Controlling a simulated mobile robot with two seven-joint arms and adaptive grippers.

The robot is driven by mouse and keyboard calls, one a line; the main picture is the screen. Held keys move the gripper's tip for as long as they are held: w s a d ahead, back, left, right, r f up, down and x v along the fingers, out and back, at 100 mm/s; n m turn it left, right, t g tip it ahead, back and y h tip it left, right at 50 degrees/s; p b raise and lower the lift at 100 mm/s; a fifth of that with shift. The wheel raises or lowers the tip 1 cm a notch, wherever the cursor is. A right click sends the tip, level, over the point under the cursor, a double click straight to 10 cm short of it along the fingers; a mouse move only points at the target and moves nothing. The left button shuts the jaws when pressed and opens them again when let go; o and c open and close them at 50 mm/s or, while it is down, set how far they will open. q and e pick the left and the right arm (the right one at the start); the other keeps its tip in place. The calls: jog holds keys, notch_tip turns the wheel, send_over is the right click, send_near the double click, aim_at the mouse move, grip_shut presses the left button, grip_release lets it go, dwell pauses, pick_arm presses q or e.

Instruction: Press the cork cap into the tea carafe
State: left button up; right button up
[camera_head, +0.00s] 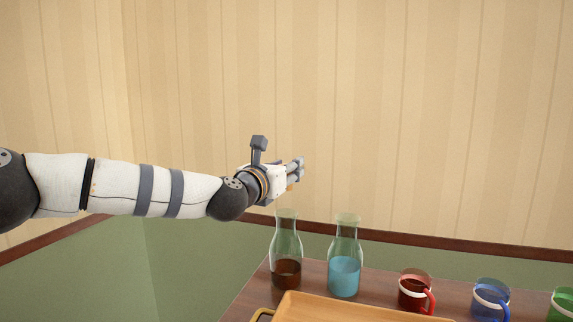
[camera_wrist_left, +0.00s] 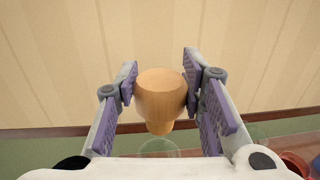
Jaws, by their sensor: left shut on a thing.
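The cork cap (camera_wrist_left: 160,97) is light tan, with a wide head and a narrower lower plug. My left gripper (camera_head: 299,172) is shut on it, a finger pad on each side in the left wrist view (camera_wrist_left: 160,90). In the head view a small part of the cork (camera_head: 291,187) shows below the fingers. The tea carafe (camera_head: 286,255) is clear glass with dark brown liquid and stands upright on the table. Its mouth is open. The cork is above it, apart from it. In the left wrist view a glass rim (camera_wrist_left: 158,146) shows faintly below the cork. My right gripper is out of view.
A carafe with blue liquid (camera_head: 345,272) stands close right of the tea carafe. Red (camera_head: 413,292), blue (camera_head: 490,298) and green (camera_head: 563,304) mugs stand farther right. A wooden tray (camera_head: 340,308) lies in front on the brown table (camera_head: 248,300). The air around my gripper is clear.

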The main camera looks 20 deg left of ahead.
pick_arm(q)
notch_tip(320, 180, down, 5)
jog(key=shift+w+r+b, duration=0.15)
jog(key=shift+b, duration=0.45)
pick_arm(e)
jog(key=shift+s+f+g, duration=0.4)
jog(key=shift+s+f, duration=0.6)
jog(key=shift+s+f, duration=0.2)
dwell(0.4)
pick_arm(q)
jog(key=shift+b, duration=0.3)
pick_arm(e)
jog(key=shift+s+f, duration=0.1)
pick_arm(q)
jog(key=shift+f, duration=0.6)
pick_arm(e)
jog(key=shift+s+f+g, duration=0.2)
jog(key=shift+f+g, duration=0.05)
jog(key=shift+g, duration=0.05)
pick_arm(q)
jog(key=shift+f+b, duration=0.8)
jog(key=shift+f, duration=0.55)
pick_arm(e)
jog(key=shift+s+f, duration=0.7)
pick_arm(q)
jog(key=o, duration=1.1)
jog(key=shift+r, duration=0.1)
jog(key=shift+c, duration=0.2)
